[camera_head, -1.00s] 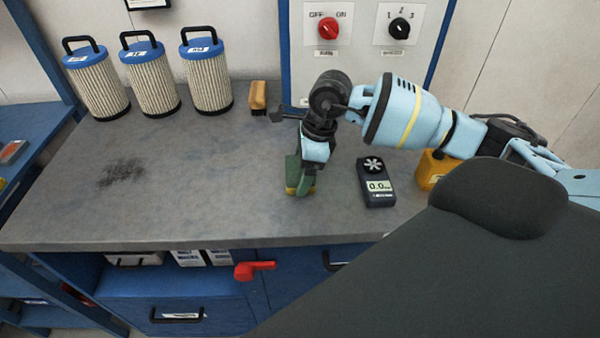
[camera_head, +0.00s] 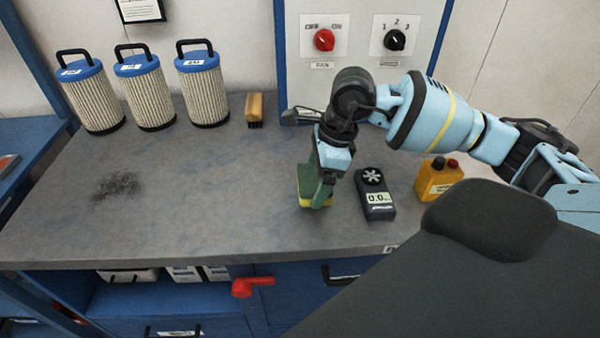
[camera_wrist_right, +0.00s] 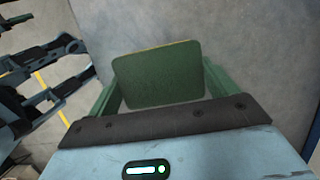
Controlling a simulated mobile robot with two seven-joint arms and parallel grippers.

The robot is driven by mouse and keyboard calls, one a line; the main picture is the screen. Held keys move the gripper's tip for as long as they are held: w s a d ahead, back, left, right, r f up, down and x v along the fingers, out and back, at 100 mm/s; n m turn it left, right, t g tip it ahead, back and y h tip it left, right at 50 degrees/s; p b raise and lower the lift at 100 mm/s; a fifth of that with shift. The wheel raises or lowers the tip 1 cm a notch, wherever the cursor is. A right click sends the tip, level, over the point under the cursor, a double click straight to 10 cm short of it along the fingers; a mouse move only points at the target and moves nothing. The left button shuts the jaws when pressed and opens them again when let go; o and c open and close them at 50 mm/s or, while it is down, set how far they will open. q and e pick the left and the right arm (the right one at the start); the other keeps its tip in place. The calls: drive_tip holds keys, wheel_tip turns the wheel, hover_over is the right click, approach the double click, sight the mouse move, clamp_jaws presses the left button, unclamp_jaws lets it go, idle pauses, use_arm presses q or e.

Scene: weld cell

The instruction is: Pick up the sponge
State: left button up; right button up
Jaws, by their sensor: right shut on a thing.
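The sponge (camera_head: 304,202), green with a yellow layer, is in my right gripper (camera_head: 316,188) low at the front middle of the grey bench (camera_head: 220,215). In the head view the fingers hide most of it, and I cannot tell whether it touches the bench. In the right wrist view the sponge's green face (camera_wrist_right: 157,75) fills the space between the two green fingers of my right gripper (camera_wrist_right: 160,88), which is shut on it. A yellow edge shows along its top. My left gripper does not show in the head view.
A brush (camera_head: 254,110) and several filters (camera_head: 202,92) stand at the back. A dark smudge (camera_head: 117,186) marks the otherwise clear left side.

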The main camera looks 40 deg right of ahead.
drive_tip(key=s, duration=0.3)
drive_tip(key=s+d, duration=0.1)
drive_tip(key=s, duration=0.2)
drive_tip(key=s+d+b, duration=0.1)
drive_tip(key=s, duration=0.2)
drive_tip(key=shift+s+d+r, duration=0.15)
drive_tip(key=shift+s+r, duration=0.15)
drive_tip(key=shift+r, duration=0.05)
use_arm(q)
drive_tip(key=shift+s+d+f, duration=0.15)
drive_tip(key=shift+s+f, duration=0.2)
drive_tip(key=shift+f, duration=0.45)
use_arm(e)
drive_tip(key=shift+s+d+r, duration=0.1)
drive_tip(key=shift+s+r, duration=0.05)
drive_tip(key=shift+s, duration=0.7)
drive_tip(key=o, duration=0.4)
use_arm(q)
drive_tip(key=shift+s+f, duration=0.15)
use_arm(e)
drive_tip(key=c, duration=0.3)
